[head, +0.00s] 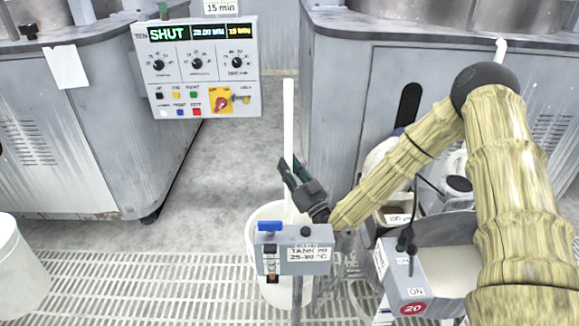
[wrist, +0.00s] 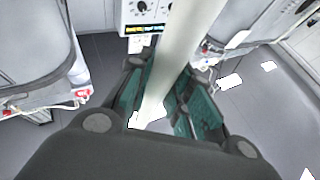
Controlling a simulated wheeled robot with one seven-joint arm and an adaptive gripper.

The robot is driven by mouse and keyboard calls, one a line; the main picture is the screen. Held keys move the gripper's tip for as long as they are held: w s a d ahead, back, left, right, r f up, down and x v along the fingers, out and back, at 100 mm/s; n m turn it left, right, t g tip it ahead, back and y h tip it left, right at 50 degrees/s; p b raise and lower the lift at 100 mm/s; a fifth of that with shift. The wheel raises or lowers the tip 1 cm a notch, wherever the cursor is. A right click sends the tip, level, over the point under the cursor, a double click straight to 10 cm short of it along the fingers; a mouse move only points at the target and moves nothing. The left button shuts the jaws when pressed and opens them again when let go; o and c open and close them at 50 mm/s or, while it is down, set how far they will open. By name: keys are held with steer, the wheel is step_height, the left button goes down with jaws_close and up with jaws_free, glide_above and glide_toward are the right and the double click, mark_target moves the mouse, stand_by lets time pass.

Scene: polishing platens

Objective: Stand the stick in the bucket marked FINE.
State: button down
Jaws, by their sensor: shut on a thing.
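The stick (head: 288,120) is long, white and close to upright in the head view. My gripper (head: 291,172) is shut on it around its middle. In the wrist view the stick (wrist: 180,60) runs between the green-padded fingers of my gripper (wrist: 158,105). The stick's lower part is over the mouth of a white bucket (head: 262,214) standing on the grated floor. A control box hides much of that bucket, and I cannot tell whether the stick touches its bottom. No FINE marking is legible. Another white bucket (head: 18,270) is cut off at the left edge.
The control box (head: 292,238), labelled TANK 20, stands on a post in front of the middle bucket. A panel (head: 205,100) reading SHUT hangs behind. Grey machine cabinets (head: 70,150) flank the aisle. Containers and another box (head: 408,285) crowd the right. Bare grating (head: 130,275) lies left of the middle bucket.

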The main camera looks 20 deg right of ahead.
mark_target(291, 141)
stand_by(0.3)
steer(key=c, duration=1.2)
jaws_free()
steer(key=shift+f, duration=0.1)
steer(key=shift+r, duration=5.05)
